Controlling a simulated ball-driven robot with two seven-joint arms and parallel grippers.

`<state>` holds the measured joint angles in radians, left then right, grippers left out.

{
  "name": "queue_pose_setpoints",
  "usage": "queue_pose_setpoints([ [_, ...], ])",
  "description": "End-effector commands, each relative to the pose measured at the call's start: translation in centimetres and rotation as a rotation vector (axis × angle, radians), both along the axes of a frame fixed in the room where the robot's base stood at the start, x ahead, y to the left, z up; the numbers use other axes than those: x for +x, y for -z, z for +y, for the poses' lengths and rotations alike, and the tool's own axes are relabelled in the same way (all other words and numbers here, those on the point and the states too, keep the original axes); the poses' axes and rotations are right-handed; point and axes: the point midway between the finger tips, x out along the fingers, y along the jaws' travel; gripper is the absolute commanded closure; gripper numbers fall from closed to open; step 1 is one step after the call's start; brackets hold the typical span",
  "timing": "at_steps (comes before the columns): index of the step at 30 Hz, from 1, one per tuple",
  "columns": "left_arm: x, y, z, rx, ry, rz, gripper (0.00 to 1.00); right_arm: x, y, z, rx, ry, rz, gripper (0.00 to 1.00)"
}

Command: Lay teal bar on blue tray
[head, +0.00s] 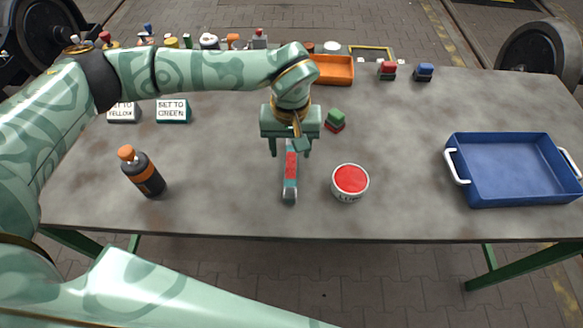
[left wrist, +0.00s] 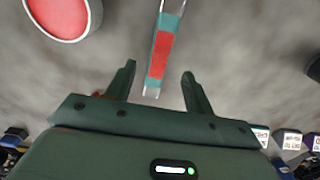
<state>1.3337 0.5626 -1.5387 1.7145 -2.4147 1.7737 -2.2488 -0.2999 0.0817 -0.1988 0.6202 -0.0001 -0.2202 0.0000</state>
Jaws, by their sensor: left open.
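The teal bar (head: 290,178) lies flat on the grey table, its long side running toward the front edge. It has a red middle section and also shows in the left wrist view (left wrist: 161,50). My left gripper (head: 290,152) is over the far part of the bar, fingers pointing down. In the left wrist view the fingers (left wrist: 158,72) are apart, one on each side of the bar's line, with nothing held. The blue tray (head: 515,168), with white handles, stands empty at the right of the table. My right gripper is not in view.
A white tub with a red top (head: 350,181) stands just right of the bar. A green and red block (head: 335,120) is behind it. A dark bottle (head: 142,171) stands at left. An orange tray (head: 333,70) is at the back. Table between tub and blue tray is clear.

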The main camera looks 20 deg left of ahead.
Motion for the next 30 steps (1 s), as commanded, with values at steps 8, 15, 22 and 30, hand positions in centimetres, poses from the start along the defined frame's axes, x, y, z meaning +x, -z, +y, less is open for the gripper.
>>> queue_pose_setpoints([
  [8, -0.3, 3.2, -0.2, -0.001, 0.0, 0.004, 0.47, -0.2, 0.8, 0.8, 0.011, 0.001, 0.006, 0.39],
  [15, -0.3, 6.0, -0.2, 0.0, -0.001, 0.001, 0.47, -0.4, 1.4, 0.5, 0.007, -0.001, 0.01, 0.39],
  [22, -0.3, 6.0, -0.2, -0.001, -0.001, -0.001, 0.5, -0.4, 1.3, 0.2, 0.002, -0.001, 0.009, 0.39],
  [30, -0.3, 5.9, -0.2, -0.001, -0.001, -0.001, 1.0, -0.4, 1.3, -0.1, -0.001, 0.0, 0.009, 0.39],
])
